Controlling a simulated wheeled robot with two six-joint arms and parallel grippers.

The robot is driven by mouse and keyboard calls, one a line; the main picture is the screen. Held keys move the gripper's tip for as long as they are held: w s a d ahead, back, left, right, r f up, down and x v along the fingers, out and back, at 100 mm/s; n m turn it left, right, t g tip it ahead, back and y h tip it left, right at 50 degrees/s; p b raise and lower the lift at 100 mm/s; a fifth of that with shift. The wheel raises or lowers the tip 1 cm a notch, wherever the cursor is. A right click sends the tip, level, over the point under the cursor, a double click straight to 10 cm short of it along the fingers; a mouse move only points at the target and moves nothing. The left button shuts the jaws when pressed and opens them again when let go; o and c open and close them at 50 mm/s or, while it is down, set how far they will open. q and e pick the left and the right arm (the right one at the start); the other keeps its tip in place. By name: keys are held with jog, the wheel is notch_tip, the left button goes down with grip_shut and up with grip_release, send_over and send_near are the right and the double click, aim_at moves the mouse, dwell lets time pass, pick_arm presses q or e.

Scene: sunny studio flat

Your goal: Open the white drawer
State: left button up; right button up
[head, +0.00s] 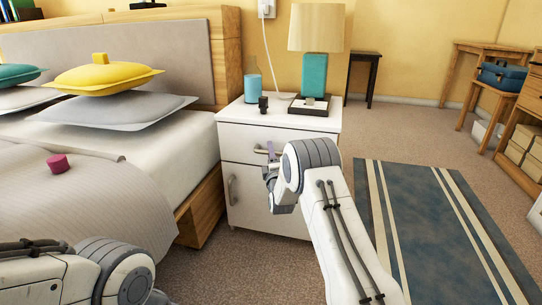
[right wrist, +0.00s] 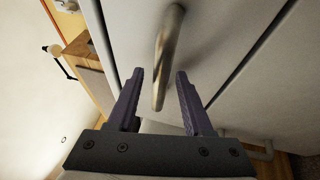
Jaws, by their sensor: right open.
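The white drawer (head: 240,143) is the upper front of a white nightstand and looks closed. Its metal bar handle (right wrist: 174,30) shows clearly in the right wrist view; in the head view my right arm partly covers it. My right gripper (head: 268,161) is in front of the drawer at the handle. In the right wrist view the two dark fingers of the right gripper (right wrist: 160,76) are open, with the end of the handle between them and a gap on each side. My left arm shows at the lower left of the head view; its gripper is out of view.
Below the drawer is a door with an upright handle (head: 231,190). The nightstand top (head: 240,111) carries a lamp (head: 314,70), a blue bottle (head: 252,88) and small items. The bed (head: 160,145) stands close on the left. A striped rug (head: 405,215) lies on open floor at right.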

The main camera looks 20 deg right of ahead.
grip_shut()
dwell(1.4)
